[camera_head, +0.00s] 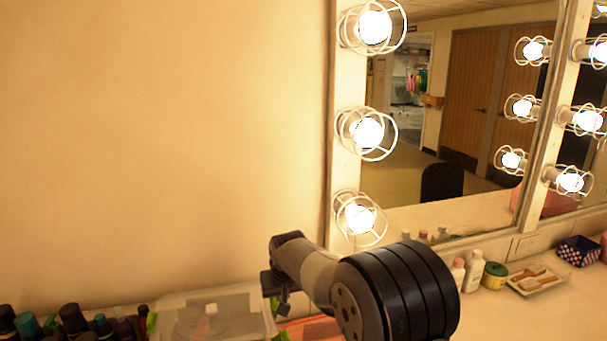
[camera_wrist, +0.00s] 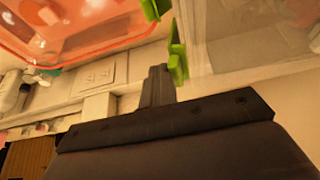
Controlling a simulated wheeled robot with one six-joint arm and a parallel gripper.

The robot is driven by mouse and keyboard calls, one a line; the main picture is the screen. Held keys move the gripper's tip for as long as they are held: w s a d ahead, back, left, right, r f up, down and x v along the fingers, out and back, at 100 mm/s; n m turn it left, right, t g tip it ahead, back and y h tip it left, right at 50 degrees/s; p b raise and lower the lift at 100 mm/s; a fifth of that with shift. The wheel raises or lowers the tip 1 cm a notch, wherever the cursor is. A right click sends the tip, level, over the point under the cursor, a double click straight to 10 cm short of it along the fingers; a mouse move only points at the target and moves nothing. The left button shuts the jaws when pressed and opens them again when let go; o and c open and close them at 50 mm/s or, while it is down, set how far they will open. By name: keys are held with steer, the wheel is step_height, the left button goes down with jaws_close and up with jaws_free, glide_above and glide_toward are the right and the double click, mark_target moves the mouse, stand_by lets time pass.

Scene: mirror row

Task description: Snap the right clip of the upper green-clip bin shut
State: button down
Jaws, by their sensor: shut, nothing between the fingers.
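A clear lidded bin (camera_head: 185,299) stands low in the head view, left of my arm. A green clip (camera_head: 151,325) shows at its left end and a green clip (camera_head: 274,304) at its right end, partly behind my gripper (camera_head: 279,287). In the wrist view the clear bin (camera_wrist: 255,58) fills the upper right. A green clip (camera_wrist: 177,62) juts out beside its wall, with another green piece (camera_wrist: 155,8) at the top edge. My gripper (camera_wrist: 160,72) is shut and empty, its tips right beside the clip; I cannot tell whether they touch or whether the clip is latched.
A translucent orange-red bin (camera_wrist: 75,28) lies close on the other side of my fingers, also in the head view (camera_head: 315,328). Dark bottles (camera_head: 72,320) crowd the left. White bottles (camera_head: 474,268), a green jar (camera_head: 495,275) and a brush tray (camera_head: 538,281) stand right, below the mirror.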

steer(key=shift+s+a, duration=0.25)
steer(key=shift+a, duration=0.35)
steer(key=shift+w+d+r+p, duration=0.1)
steer(key=shift+d+r+p, duration=0.05)
steer(key=shift+r+p, duration=0.7)
steer(key=shift+w+d+r+p, duration=0.15)
steer(key=shift+r+p, duration=0.4)
steer(key=shift+r, duration=0.55)
steer(key=shift+s+d+r+p, duration=0.1)
steer(key=shift+d+r+p, duration=0.1)
steer(key=shift+r+p, duration=0.65)
steer(key=shift+r, duration=0.2)
